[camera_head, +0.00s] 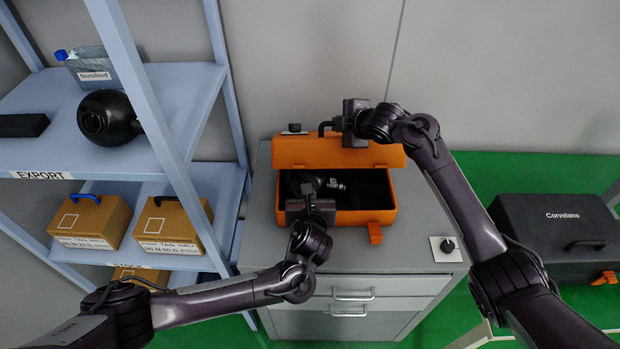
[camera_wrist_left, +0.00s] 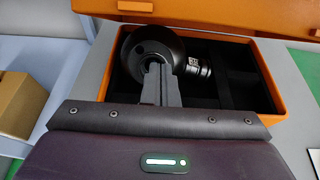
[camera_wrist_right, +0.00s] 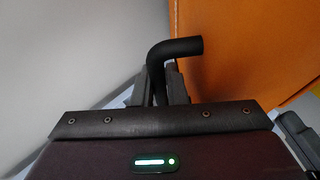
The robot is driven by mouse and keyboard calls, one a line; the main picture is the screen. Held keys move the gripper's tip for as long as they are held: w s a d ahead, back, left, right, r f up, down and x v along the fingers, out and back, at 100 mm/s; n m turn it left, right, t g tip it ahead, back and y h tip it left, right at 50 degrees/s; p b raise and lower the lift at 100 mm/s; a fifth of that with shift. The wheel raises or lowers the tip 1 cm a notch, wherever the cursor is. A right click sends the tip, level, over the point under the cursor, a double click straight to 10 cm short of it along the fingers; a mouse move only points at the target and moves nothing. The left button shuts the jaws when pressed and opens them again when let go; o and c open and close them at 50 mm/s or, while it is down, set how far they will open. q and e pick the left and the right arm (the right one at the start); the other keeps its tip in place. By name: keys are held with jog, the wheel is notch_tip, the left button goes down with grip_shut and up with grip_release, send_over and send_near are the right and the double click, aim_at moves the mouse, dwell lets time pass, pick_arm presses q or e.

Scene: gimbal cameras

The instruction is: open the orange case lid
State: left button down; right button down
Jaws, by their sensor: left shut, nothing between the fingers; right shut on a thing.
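The orange case (camera_head: 352,217) sits on the grey cabinet, and its orange lid (camera_head: 291,153) stands raised at the back. The case's dark-lined inside shows. A black gimbal camera (camera_wrist_left: 150,45) lies in the left part of the case. My right gripper (camera_head: 336,125) is shut on the lid's black bent handle (camera_wrist_right: 176,50), at the lid's top edge. My left gripper (camera_head: 310,192) is shut and empty at the case's front left, its fingertips over the opening by the camera. Whether they touch it, I cannot tell. The lid also shows in the left wrist view (camera_wrist_left: 200,14).
The grey cabinet (camera_head: 345,280) has drawers below. A black knob on a white plate (camera_head: 446,248) sits at its front right. A blue-grey shelf (camera_head: 45,155) with tan boxes stands left. A black Corvelane case (camera_head: 552,220) is at right. A wall stands behind the lid.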

pick_arm(q)
jog(key=shift+w+r, duration=0.55)
jog(key=shift+r, duration=0.3)
jog(key=shift+w+r, duration=0.55)
jog(key=shift+r, duration=0.25)
